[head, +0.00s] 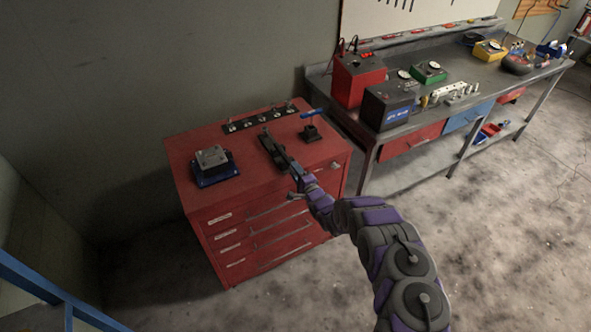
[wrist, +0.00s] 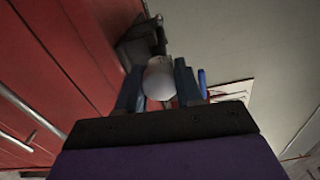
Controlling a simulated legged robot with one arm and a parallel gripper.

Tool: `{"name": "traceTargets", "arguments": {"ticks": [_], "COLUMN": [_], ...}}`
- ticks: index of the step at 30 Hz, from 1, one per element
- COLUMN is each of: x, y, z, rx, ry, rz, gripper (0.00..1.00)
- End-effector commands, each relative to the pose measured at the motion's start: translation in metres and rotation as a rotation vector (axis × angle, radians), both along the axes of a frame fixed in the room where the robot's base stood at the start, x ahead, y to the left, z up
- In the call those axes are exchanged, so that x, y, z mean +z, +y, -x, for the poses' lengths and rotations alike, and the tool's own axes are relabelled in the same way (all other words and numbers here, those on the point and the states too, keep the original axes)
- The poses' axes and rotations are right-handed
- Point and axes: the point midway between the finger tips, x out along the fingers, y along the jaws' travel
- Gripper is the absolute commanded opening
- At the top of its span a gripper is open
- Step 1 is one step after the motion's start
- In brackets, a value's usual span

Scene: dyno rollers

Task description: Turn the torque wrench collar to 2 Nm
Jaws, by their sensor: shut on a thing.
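A dark torque wrench (head: 276,151) lies along the top of the red tool cabinet, its near end reaching the front edge. My gripper (head: 297,180) is at that near end, just over the edge. In the wrist view, a pale grey rounded end (wrist: 159,78) sits between the two fingers of my gripper (wrist: 160,88), which is shut on it. A dark holder (wrist: 142,40) shows behind it. I take the pale part as the wrench's collar end. Its scale cannot be read, and my fingers hide its sides.
The red cabinet (head: 225,232) also bears a blue-based device (head: 213,168), a black strip with several sockets (head: 262,117), and a black block (head: 311,134) with a blue-handled tool (head: 314,112). A workbench (head: 440,110) with instruments stands at right. The floor at right is clear.

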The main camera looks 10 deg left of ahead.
Motion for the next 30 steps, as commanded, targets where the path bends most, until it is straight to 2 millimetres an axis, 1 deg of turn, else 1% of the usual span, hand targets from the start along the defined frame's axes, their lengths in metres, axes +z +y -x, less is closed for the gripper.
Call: {"name": "traceTargets", "arguments": {"ticks": [6,12,27,28,30], "x": [-0.0034,-0.0047,-0.0066,-0.0067,-0.0065], "y": [-0.0017,-0.0010,-0.0007,-0.0008,-0.0008], "z": [0.0004,0.0008,0.0010,0.0009,0.0009], "rx": [-0.003,-0.003,-0.002,-0.002,-0.002], "ry": [0.071,0.105,0.118,0.118,0.118], "rz": [-0.093,-0.139,-0.153,-0.153,-0.153], "gripper": [0.05,0.05,0.05,0.37,0.43]}}
